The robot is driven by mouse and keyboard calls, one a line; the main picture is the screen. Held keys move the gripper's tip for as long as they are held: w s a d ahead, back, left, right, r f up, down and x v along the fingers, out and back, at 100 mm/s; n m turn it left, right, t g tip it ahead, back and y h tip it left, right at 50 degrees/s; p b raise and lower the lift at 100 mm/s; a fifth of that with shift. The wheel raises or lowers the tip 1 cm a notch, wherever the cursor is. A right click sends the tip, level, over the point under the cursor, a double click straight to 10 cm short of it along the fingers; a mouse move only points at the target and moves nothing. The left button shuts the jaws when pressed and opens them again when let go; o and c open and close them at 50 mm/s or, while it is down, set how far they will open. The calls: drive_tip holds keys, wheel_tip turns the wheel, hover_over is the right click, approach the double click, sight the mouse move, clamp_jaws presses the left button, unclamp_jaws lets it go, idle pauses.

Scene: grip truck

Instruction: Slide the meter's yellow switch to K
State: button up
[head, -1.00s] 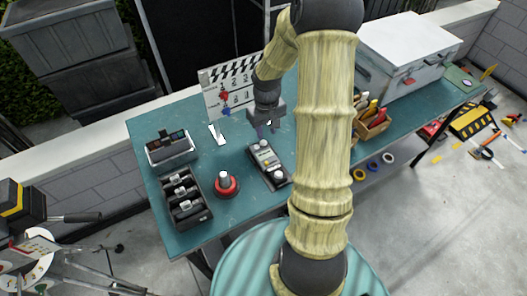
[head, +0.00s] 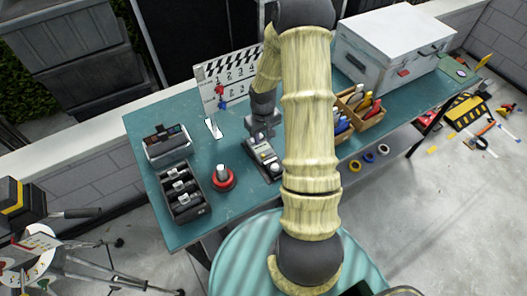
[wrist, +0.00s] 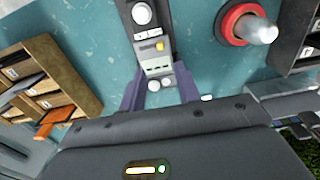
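The meter (head: 264,158) is a dark, narrow device with a light face, lying on the teal table. In the wrist view the meter (wrist: 150,58) runs away between my fingers, with its yellow switch (wrist: 159,46) on the face and pale round knobs towards both ends. My gripper (head: 262,136) is low over the meter's far end in the head view. In the wrist view my gripper (wrist: 158,72) is open, with one purple-grey finger on each side of the meter's near part. The yellow switch lies beyond the fingertips. Contact with the meter cannot be told. The letter marks are too small to read.
A red-based round button (head: 222,178) and a black tray (head: 184,192) stand left of the meter. A clapperboard (head: 225,80) is behind. A wooden box (head: 360,112) of coloured items and a white case (head: 395,45) stand to the right.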

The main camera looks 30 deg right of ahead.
sight(263, 155)
wheel_tip(263, 155, down, 11)
drive_tip(key=shift+r+p, duration=0.2)
drive_tip(key=shift+p, duration=1)
